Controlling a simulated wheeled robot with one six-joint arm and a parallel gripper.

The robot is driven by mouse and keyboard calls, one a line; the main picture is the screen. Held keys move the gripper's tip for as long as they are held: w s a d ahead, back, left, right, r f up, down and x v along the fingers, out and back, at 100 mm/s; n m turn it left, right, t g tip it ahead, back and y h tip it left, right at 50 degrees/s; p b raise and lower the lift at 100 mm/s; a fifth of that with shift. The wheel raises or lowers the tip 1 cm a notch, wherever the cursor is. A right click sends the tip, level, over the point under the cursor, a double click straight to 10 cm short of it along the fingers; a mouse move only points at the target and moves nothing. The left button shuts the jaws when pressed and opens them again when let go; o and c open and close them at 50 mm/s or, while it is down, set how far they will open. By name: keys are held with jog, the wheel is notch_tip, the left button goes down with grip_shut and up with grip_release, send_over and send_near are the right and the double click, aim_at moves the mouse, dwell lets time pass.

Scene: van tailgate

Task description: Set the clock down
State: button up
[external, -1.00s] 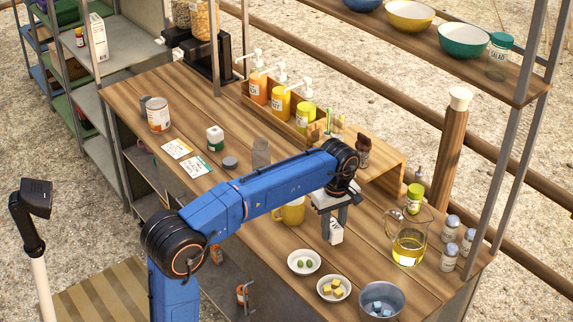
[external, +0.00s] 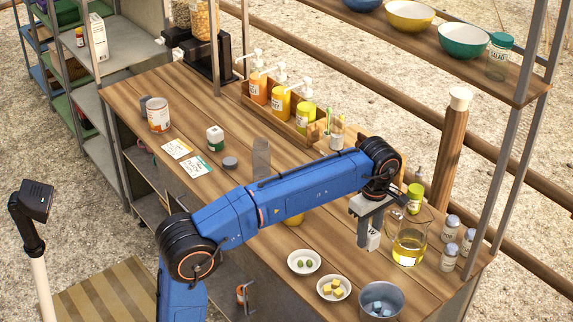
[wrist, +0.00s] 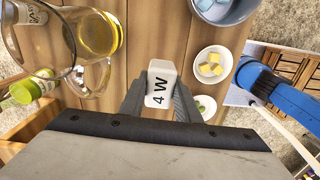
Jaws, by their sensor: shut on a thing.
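The clock is a small white block with dark marks, and it sits between the fingers of my gripper (external: 370,232). In the external view the clock (external: 373,239) shows low between the fingers, left of the glass jug. In the wrist view the clock (wrist: 160,84) is at the centre, with a dark finger of my gripper (wrist: 160,102) on each side. My gripper is shut on it and points down over the wooden counter (external: 275,268). I cannot tell whether the clock's underside touches the counter.
A glass jug of yellow liquid (external: 409,248) stands close right of the clock. White dishes of yellow cubes (external: 334,289) and green pieces (external: 304,262) lie in front, with a grey pot (external: 380,301). Shakers (external: 449,229) stand at right. My arm mostly hides a yellow mug (external: 294,219).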

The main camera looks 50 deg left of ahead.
aim_at(375, 237)
jog(key=shift+s+d, duration=0.1)
jog(key=shift+d, duration=1.1)
jog(key=shift+d+f, duration=0.2)
jog(key=shift+f, duration=4.8)
jog(key=o, duration=1.1)
jog(key=shift+f, duration=0.1)
notch_tip(375, 237, up, 12)
jog(key=shift+r, duration=0.15)
jog(key=shift+s, duration=0.15)
